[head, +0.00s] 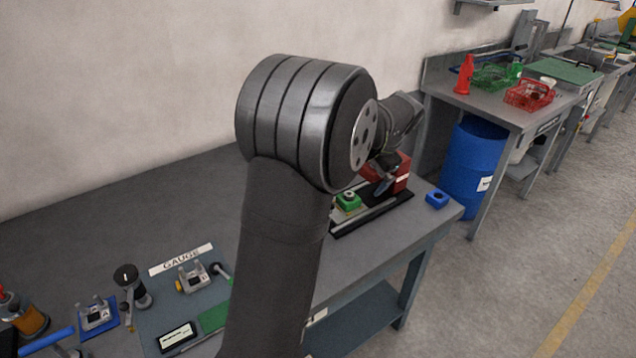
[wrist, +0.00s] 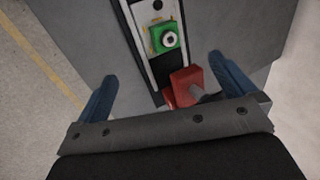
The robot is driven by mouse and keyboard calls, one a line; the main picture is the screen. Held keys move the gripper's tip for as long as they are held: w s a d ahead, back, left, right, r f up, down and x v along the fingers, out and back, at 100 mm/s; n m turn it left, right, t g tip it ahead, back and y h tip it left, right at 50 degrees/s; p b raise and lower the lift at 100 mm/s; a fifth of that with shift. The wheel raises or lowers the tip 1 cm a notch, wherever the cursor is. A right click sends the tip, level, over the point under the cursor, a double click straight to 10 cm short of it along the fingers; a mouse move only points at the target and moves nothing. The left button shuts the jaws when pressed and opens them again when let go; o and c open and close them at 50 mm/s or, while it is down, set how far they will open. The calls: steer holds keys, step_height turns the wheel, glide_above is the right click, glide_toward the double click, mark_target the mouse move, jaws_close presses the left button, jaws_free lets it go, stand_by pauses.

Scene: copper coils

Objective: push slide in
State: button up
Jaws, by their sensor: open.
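The slide unit is a black base with pale rails (head: 365,217), near the right end of the grey bench. A green block with a round hole (head: 348,201) sits on it, and a red block (head: 402,178) stands at its far right end. In the wrist view the green block (wrist: 165,38) shows a white ring, and the red part (wrist: 186,84) with a grey knob lies nearer. My gripper (wrist: 162,68) is open, its blue fingers apart to either side of the unit. In the head view my gripper (head: 385,187) is beside the red block, partly hidden by my arm; contact cannot be told.
A small blue block (head: 437,198) lies near the bench's right end. A blue barrel (head: 474,168) stands beyond it. A gauge mat with a label (head: 181,259) and several small tools lies at the left. My arm hides the middle of the bench.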

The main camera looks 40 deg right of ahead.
steer(key=shift+c, duration=0.2)
steer(key=shift+w+a+r, duration=0.1)
steer(key=shift+w+r, duration=0.05)
steer(key=c, duration=0.4)
steer(key=w+a+r+n+g, duration=0.2)
steer(key=w+a+r, duration=0.1)
steer(key=shift+w, duration=0.15)
steer(key=c, duration=0.9)
steer(key=x, duration=0.5)
steer(key=a+x, duration=0.1)
steer(key=x, duration=1.1)
steer(key=shift+a, duration=0.15)
jaws_close()
